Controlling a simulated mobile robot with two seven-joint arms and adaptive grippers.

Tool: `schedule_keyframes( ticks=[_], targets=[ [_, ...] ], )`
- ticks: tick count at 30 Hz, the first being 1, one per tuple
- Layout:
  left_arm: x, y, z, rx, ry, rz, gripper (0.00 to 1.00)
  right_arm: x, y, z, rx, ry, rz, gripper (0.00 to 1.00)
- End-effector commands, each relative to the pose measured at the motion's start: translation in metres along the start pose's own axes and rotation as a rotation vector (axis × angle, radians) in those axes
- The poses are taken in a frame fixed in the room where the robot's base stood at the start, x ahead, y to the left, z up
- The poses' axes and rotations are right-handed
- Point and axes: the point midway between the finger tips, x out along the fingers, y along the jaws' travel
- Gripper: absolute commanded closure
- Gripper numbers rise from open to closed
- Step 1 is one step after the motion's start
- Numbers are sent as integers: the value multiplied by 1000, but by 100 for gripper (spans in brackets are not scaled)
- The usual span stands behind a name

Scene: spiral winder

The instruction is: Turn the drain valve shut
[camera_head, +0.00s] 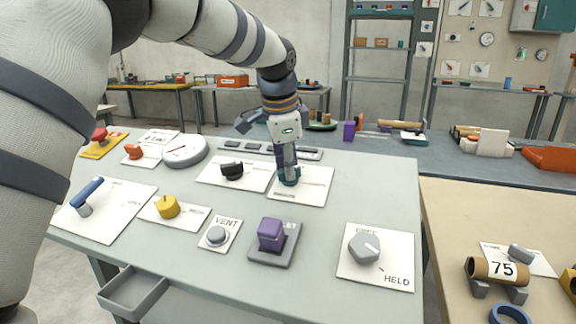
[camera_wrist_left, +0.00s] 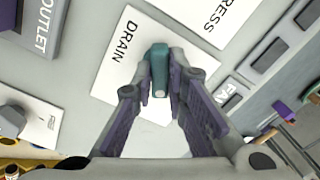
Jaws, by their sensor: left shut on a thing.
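The drain valve is a teal knob (camera_head: 289,181) on a white card (camera_head: 316,186) toward the back of the grey panel table. In the left wrist view the teal knob (camera_wrist_left: 159,62) sits on the card lettered DRAIN (camera_wrist_left: 122,50). My left gripper (camera_head: 287,170) points down from above, its fingers closed on both sides of the knob, as the left wrist view shows (camera_wrist_left: 161,84). Its fingers hide part of the knob in the head view. My right gripper is in neither view.
A black knob (camera_head: 232,170) is just left of the drain card. A purple block (camera_head: 271,234), a grey VENT button (camera_head: 216,235), a yellow knob (camera_head: 167,206), a blue lever (camera_head: 87,192) and a grey hexagonal knob (camera_head: 364,248) stand nearer. A round gauge (camera_head: 185,150) is behind left.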

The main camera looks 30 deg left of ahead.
Motion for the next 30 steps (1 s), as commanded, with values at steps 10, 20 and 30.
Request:
schedule_keyframes(
  ticks=[10,20,30],
  targets=[
    [1,0,0,-328,-2,0,100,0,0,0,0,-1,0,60],
    [1,0,0,-637,-2,0,100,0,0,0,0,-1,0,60],
    [1,0,0,-890,-3,1,100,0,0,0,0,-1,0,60]
  ],
)
